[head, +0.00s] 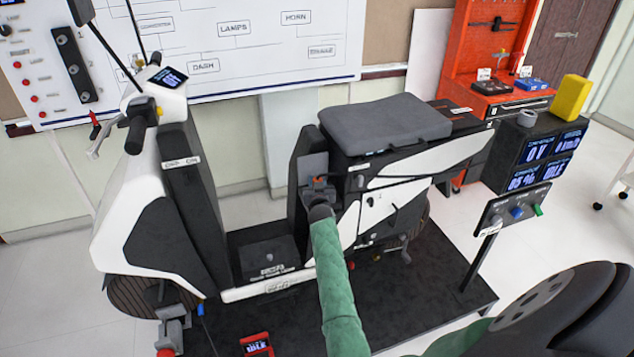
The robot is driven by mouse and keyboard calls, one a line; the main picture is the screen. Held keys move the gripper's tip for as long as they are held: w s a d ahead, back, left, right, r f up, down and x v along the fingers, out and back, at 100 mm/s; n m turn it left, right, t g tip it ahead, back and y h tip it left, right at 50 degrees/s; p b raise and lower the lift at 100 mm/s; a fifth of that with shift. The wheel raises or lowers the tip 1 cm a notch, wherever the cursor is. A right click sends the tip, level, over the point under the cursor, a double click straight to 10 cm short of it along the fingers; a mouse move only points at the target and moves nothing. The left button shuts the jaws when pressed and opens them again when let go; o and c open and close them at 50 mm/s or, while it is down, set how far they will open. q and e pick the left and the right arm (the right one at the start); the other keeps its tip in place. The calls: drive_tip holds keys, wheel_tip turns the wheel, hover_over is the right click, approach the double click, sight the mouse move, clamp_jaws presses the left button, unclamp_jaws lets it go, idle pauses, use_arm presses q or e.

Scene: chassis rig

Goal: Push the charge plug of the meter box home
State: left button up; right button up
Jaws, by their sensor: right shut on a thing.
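My right gripper (318,186), at the end of the green-sleeved arm, is at the dark upright panel under the front of the scooter's seat (385,124). It is shut on what seems to be the charge plug, which the gripper and wrist mostly hide. I cannot tell how deep the plug sits. A dark box with several lit displays (537,152), one reading 0 V and another 85 %, stands at the right; it seems to be the meter box. My left gripper is not in view.
The white and black scooter (150,235) stands on a dark platform (425,290). A small switch panel (508,213) on a post stands right of it. A red device with a screen (257,345) is at the bottom. A yellow block (571,97) sits on the display box.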

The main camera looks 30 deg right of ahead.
drive_tip(key=shift+f+b, duration=0.55)
drive_tip(key=shift+f, duration=0.15)
drive_tip(key=o, duration=1.1)
drive_tip(key=shift+s+a+f, duration=0.1)
drive_tip(key=shift+s+f, duration=0.05)
drive_tip(key=shift+s, duration=0.1)
drive_tip(key=b+v, duration=0.2)
drive_tip(key=v, duration=0.5)
drive_tip(key=shift+s+a, duration=0.1)
